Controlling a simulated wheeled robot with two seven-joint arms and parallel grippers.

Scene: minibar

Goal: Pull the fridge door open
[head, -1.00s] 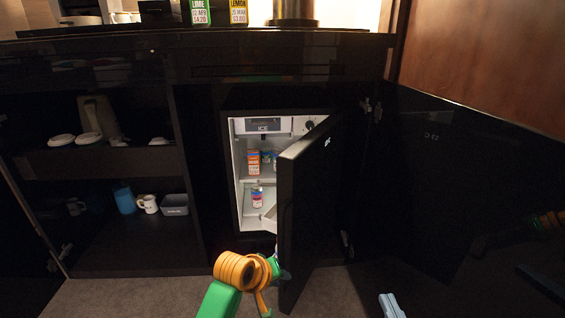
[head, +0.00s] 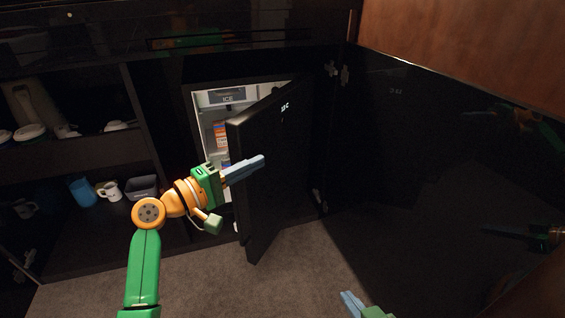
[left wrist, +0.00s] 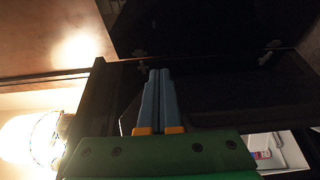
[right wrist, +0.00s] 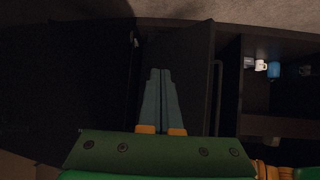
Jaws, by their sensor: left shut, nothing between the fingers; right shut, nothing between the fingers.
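The black fridge door (head: 268,195) stands partly open in the head view, hinged on its right side. Its free left edge is swung out toward me, and the lit white fridge interior (head: 205,98) shows in the gap behind it. My left gripper (head: 262,160) is shut and empty. In the head view its blue fingers lie in front of the door's upper part; I cannot tell whether they touch it. The fingers also show in the left wrist view (left wrist: 159,75). My right gripper (head: 345,295) is shut and empty, low at the bottom edge, apart from the door. Its fingers show in the right wrist view (right wrist: 160,75).
Left of the fridge, open shelves hold a blue cup (head: 83,192), a white mug (head: 108,190) and a grey bin (head: 143,187). A glossy dark panel (head: 430,180) stands to the right. Carpeted floor (head: 200,285) in front is clear.

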